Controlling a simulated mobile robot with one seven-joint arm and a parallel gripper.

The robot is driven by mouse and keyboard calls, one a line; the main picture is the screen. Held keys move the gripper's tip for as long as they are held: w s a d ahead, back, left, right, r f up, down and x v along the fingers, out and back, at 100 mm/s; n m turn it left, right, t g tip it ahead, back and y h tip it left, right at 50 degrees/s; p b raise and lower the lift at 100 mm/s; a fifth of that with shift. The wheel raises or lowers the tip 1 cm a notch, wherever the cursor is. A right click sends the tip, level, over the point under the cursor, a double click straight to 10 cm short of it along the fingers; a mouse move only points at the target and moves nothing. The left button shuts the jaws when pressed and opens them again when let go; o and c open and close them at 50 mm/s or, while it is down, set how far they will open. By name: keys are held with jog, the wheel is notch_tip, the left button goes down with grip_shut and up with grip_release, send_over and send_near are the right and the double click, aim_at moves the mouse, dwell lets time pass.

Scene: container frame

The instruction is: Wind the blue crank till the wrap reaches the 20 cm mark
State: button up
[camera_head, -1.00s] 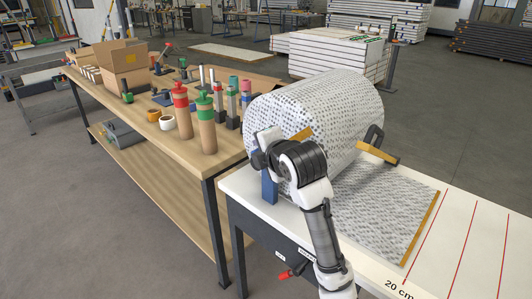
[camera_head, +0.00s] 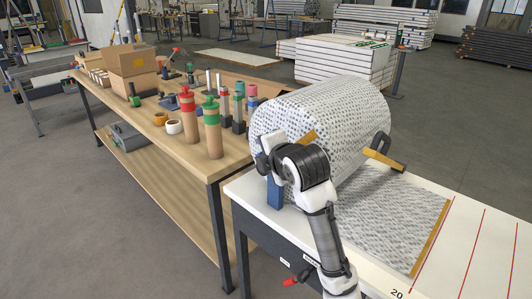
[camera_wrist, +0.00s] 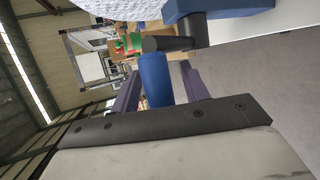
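The patterned roll of wrap (camera_head: 325,115) lies on the white table, its sheet (camera_head: 385,225) spread to the right. The sheet's yellow-brown end strip (camera_head: 430,240) lies just left of the first red line (camera_head: 432,242), whose label begins with 20. In the wrist view the blue crank handle (camera_wrist: 155,80) sits between the two fingers of my gripper (camera_wrist: 160,88), which close in on both sides of it. In the head view my wrist (camera_head: 300,165) stands in front of the roll's near end and hides the crank handle.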

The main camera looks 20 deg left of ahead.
jog(key=shift+d, duration=0.15)
jog(key=b+v, duration=0.2)
jog(key=v, duration=1.1)
jog(key=shift+s+d+r+b, duration=0.15)
jog(key=shift+s+d+b, duration=0.05)
jog(key=shift+s+b, duration=0.1)
